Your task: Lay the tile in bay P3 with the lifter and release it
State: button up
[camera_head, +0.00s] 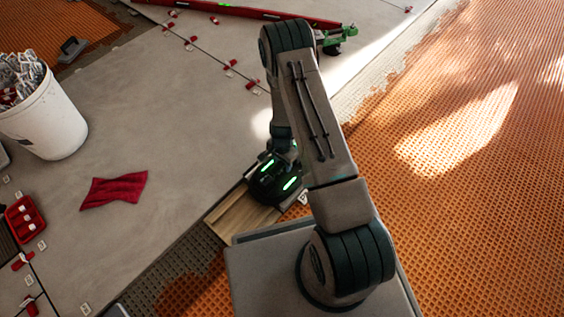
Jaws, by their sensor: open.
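My gripper (274,180) is at the lower end of my arm, a dark body with green lights, pointing down. Its fingers are hidden beneath it, and nothing is visibly held. It is over or beside a wood-coloured board (236,215) in front of my base; I cannot tell what the board is or whether they touch. Large grey tiles (150,130) lie to the left. A strip of grey ridged bed (178,268) runs along their edge near my base. I cannot make out the lifter separately, nor a label for bay P3.
A white bucket of clips (52,125), a red cloth (114,190) and a red tray (24,220) are on the left. Red and white clips line the tile joints. A red beam (235,11) with a green end lies at the back. Orange waffled matting (490,70) spreads right.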

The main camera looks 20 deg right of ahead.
notch_tip(320, 180, up, 13)
jog(key=p, duration=0.5)
jog(key=shift+w+r, duration=0.1)
dwell(0.5)
